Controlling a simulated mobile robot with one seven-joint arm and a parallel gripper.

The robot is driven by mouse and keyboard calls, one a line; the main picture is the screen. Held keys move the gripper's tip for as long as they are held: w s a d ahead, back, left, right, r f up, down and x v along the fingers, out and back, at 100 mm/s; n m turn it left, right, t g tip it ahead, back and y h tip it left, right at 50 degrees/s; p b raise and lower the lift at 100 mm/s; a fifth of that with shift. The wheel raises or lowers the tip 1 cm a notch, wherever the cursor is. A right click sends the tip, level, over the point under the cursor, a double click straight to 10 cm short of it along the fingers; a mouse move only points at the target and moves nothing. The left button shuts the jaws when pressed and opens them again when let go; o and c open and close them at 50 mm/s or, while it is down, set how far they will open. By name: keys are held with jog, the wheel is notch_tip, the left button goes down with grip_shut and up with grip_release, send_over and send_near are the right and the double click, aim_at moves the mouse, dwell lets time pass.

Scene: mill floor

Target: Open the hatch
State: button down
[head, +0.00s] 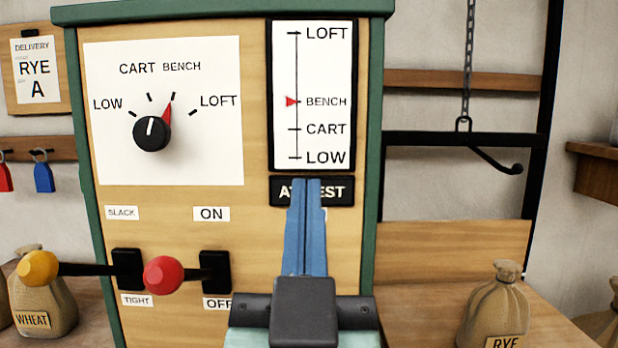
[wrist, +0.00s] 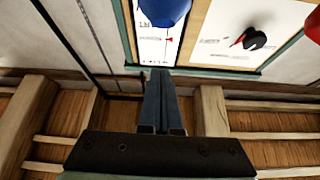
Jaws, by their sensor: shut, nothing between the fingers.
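No hatch can be clearly made out in either view. A control panel (head: 180,225) with green edges fills the middle of the head view. A lever with a yellow knob (head: 38,268) sits between SLACK and TIGHT labels. A lever with a red knob (head: 164,275) sits by ON and OFF labels. A blue rounded thing (wrist: 165,9), perhaps another knob, shows at the top of the wrist view; the head view does not show it. My gripper (head: 306,185) is shut and empty, in front of the panel, and partly covers the AT REST sign (head: 340,190).
The black dial (head: 152,133) has a red mark at BENCH, and the gauge's red pointer (head: 291,101) is at BENCH. A RYE sack (head: 495,308) stands on the right, a WHEAT sack (head: 42,303) on the left. A chain (head: 468,60) hangs at right. Beams and planks (wrist: 60,115) fill the lower wrist view.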

jog(key=w+r+g+p, duration=0.1)
jog(key=p, duration=0.3)
jog(key=shift+w+a+r, duration=0.1)
jog(key=shift+w+r, duration=0.15)
jog(key=w+g+p, duration=0.1)
jog(key=g+p, duration=0.1)
jog(key=p, duration=0.4)
jog(key=shift+w+a+r, duration=0.1)
jog(key=shift+w+r, duration=0.05)
jog(key=g+p, duration=0.1)
jog(key=p, duration=0.3)
jog(key=shift+w, duration=0.2)
jog(key=g+p, duration=0.2)
jog(key=p, duration=0.4)
jog(key=shift+m, duration=0.3)
jog(key=s+g+p, duration=0.1)
jog(key=p, duration=0.5)
jog(key=shift+g, duration=0.4)
jog(key=s+g+p, duration=0.1)
jog(key=s+p, duration=0.1)
jog(key=p, duration=0.4)
jog(key=s+g+p, duration=0.2)
jog(key=p, duration=0.3)
jog(key=shift+s+f+m+g+h+p, duration=0.2)
jog(key=shift+m+g+h+p, duration=0.1)
jog(key=shift+p, duration=0.1)
jog(key=shift+w+d, duration=0.15)
jog(key=shift+d, duration=0.05)
